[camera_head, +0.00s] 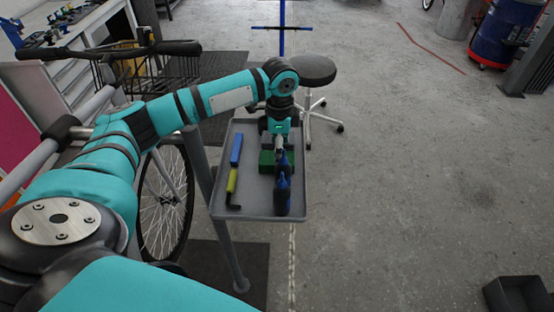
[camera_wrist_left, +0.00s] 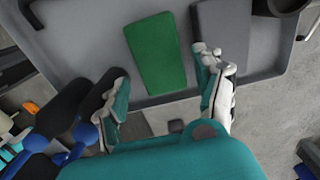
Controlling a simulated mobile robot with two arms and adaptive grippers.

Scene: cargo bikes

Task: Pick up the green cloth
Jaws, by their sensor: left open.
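The green cloth (camera_head: 266,163) lies folded in a flat block on the grey tray (camera_head: 250,211), partly covered by my gripper in the head view. In the left wrist view the cloth (camera_wrist_left: 157,45) is a green rectangle near the top middle, resting flat on the tray. My left gripper (camera_head: 279,147) is over the tray, right at the cloth. In the wrist view its fingers (camera_wrist_left: 162,70) are apart and empty, one towards each side of the cloth's near end. I cannot tell the exact height above it. My right gripper is not in view.
A stool (camera_head: 312,70) stands behind, a bike wheel (camera_head: 165,200) at left. The floor at right is mostly clear.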

